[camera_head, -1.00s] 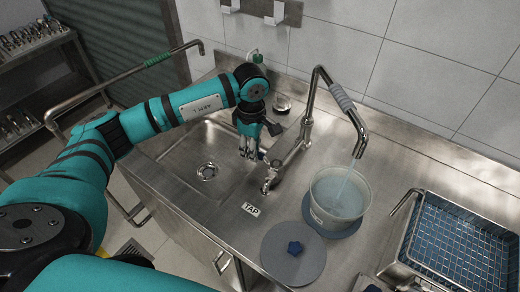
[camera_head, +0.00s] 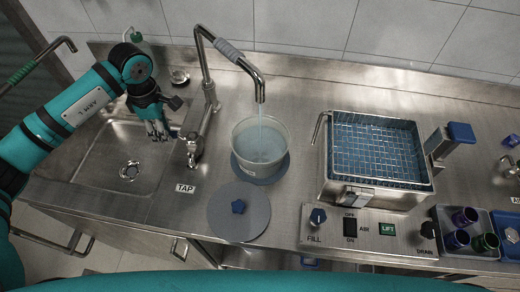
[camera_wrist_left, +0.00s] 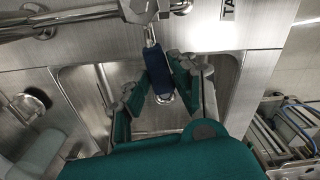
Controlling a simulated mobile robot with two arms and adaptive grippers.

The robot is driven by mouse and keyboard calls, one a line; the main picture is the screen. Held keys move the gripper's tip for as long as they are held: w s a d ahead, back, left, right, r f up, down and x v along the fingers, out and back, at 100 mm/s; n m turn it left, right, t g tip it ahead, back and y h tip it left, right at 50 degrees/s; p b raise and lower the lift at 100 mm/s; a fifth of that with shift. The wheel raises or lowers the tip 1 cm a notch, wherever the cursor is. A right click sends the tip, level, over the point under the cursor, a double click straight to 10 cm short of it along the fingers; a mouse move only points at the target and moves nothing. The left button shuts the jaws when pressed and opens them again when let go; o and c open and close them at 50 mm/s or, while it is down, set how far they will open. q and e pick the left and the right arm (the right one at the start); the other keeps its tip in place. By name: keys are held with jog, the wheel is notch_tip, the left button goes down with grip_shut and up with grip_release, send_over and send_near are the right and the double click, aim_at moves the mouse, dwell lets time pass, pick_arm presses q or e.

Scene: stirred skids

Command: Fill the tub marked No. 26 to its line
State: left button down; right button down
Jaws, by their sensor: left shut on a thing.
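A pale, translucent round tub (camera_head: 246,166) stands on a blue round mat (camera_head: 282,174) under the curved tap spout (camera_head: 258,84). A stream of water runs from the spout into the tub. Bluish water (camera_head: 265,150) lies in it. I cannot make out a number or a fill line on the tub. My left gripper (camera_head: 158,132) is over the sink, left of the tap's valve (camera_head: 194,148). In the left wrist view its fingers are shut on a blue tap lever (camera_wrist_left: 157,68) on a metal stem. My right gripper is not in view.
A grey round lid (camera_head: 252,222) with a blue knob lies in front of the tub. The sink (camera_head: 92,165) is at left.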

pick_arm(q)
jog(key=shift+f, duration=0.1)
jog(key=shift+w+f+m+b, duration=0.15)
jog(key=shift+w+m+b, duration=0.3)
jog(key=shift+m+b, duration=0.6)
jog(key=shift+w+d+r+m+b, duration=0.1)
jog(key=shift+w+r+m+b, duration=0.3)
jog(key=shift+m+b, duration=0.25)
jog(key=c, duration=1.5)
grip_release()
jog(key=o, duration=0.5)
jog(key=shift+w+f, duration=0.15)
jog(key=shift+w, duration=0.2)
jog(key=o, duration=0.4)
jog(key=shift+s, duration=0.2)
jog(key=shift+o, duration=0.2)
